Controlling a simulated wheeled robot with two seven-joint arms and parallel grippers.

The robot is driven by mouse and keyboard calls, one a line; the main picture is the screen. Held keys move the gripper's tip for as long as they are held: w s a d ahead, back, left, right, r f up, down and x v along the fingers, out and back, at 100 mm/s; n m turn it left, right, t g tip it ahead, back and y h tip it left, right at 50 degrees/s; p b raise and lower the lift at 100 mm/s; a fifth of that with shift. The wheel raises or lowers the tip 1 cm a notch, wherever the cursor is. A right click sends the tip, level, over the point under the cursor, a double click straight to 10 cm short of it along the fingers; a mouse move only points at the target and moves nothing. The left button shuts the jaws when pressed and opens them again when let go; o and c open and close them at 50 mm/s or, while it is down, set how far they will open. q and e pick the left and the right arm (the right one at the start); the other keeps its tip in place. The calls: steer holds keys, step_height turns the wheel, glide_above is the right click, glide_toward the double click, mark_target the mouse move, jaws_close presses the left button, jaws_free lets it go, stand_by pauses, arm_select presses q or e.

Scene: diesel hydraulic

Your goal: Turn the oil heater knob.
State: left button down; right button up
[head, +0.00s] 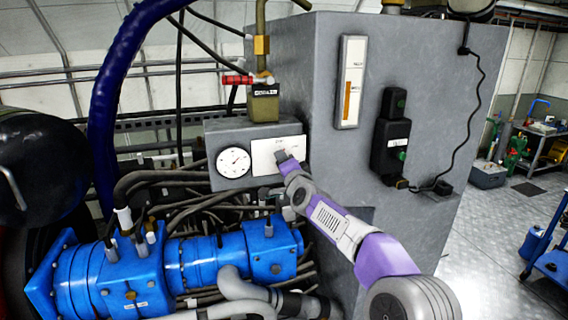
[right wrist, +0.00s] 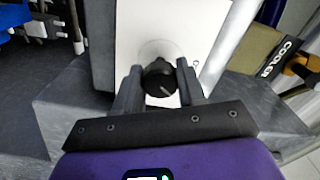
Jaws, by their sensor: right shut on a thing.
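The oil heater knob (right wrist: 160,80) is a round black knob on a white plate (right wrist: 120,40) in the right wrist view. A light line shows on its face. My right gripper (right wrist: 158,88) is shut on the knob, with one dark finger on each side. In the head view my right gripper (head: 282,157) reaches the white plate (head: 263,152) on the grey box, and it hides the knob there. My left gripper is not in view.
A round dial gauge (head: 233,162) sits left of the plate. A large grey tank (head: 430,110) stands behind my right arm, with a level gauge (head: 351,82) and a black switch box (head: 391,140). Blue pumps (head: 190,265) and hoses crowd the lower left. Open floor lies at right.

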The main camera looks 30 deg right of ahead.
steer(key=n, duration=0.6)
steer(key=shift+f+n+p, duration=0.1)
steer(key=shift+n+p, duration=0.2)
stand_by(0.5)
steer(key=o, duration=1.1)
steer(key=shift+c, duration=0.2)
steer(key=shift+s, duration=0.15)
steer(key=v, duration=0.7)
steer(key=shift+s, duration=0.15)
